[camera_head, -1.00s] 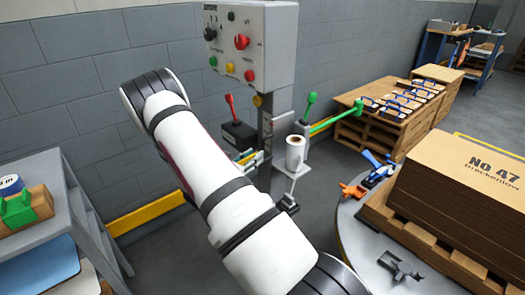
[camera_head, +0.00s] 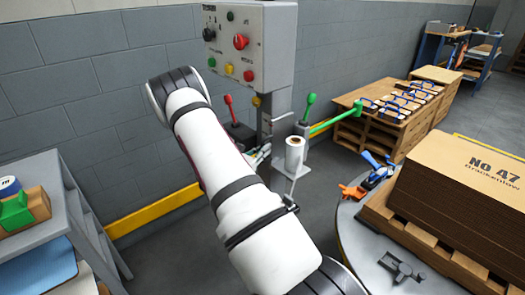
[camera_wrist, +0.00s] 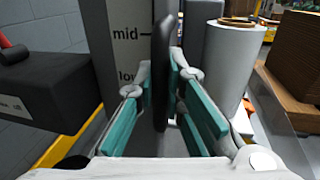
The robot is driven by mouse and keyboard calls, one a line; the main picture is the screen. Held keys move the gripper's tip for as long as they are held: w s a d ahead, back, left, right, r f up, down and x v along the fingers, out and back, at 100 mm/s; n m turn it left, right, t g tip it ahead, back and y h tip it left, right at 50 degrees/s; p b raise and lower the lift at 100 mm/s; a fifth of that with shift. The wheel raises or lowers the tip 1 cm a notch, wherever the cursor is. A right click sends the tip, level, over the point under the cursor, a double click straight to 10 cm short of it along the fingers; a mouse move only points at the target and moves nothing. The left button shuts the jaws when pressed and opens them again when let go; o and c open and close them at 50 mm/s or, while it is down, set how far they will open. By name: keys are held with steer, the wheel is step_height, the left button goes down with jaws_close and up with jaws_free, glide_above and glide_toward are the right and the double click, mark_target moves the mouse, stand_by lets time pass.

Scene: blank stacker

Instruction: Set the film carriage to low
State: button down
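The film carriage holds a white film roll (camera_head: 294,155) on a small bracket beside the grey mast (camera_head: 280,105). In the wrist view the roll (camera_wrist: 218,65) stands upright to the right of my gripper. The mast's scale plate (camera_wrist: 130,60) shows "mid" and, lower and partly covered by a finger, "low". A dark upright handle (camera_wrist: 163,60) stands between the teal pads of my gripper (camera_wrist: 163,85). The pads look apart, with gaps beside the handle; firm contact is not visible. In the head view my arm mostly hides my gripper.
A control box (camera_head: 250,45) with knobs and buttons tops the mast. A red lever (camera_head: 230,108) and green lever (camera_head: 309,105) flank it. A round turntable (camera_head: 350,225) with a carton stack (camera_head: 460,180) is right; a grey shelf (camera_head: 75,205) is left.

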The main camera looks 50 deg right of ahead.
steer(key=b, duration=0.5)
glide_toward(270, 168)
steer(key=d, duration=0.5)
steer(key=shift+d+f, duration=0.15)
steer(key=shift+f, duration=0.15)
steer(key=c, duration=1.7)
jaws_free()
steer(key=shift+f, duration=0.1)
steer(key=shift+o, duration=0.2)
steer(key=shift+r, duration=0.2)
steer(key=shift+w+a, duration=0.1)
steer(key=shift+a, duration=0.15)
steer(key=a, duration=1.1)
steer(key=shift+w+a, duration=0.2)
